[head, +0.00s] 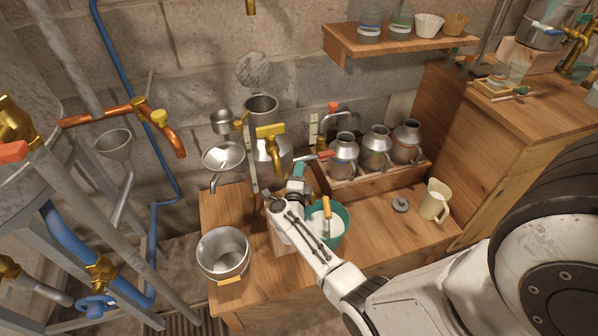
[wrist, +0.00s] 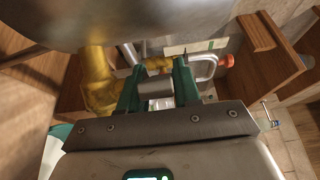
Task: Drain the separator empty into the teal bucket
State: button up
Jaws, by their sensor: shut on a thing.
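The separator (head: 272,165) is a grey metal vessel on the wooden bench, partly hidden behind a brass tap. Its curved underside (wrist: 180,22) fills the top of the wrist view, with brass pipework (wrist: 98,80) below it. My gripper (head: 298,172) is low at the separator's right side. Its teal fingers (wrist: 157,88) are shut on a small grey piece (wrist: 156,89), seemingly a tap handle, beside the brass fitting. The teal bucket (head: 343,226) stands on the bench just beyond my wrist, pale inside and partly hidden by my arm. Any flow from the tap is hidden.
A metal pot (head: 222,252) stands at the bench's front left. A cream jug (head: 435,202) and a small grey lid (head: 400,204) are at right.

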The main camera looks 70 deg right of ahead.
jog(key=o, duration=1)
jog(key=shift+c, duration=0.2)
jog(key=p+v, duration=0.1)
jog(key=v, duration=1)
jog(key=shift+w+p, duration=0.1)
jog(key=shift+p, duration=0.3)
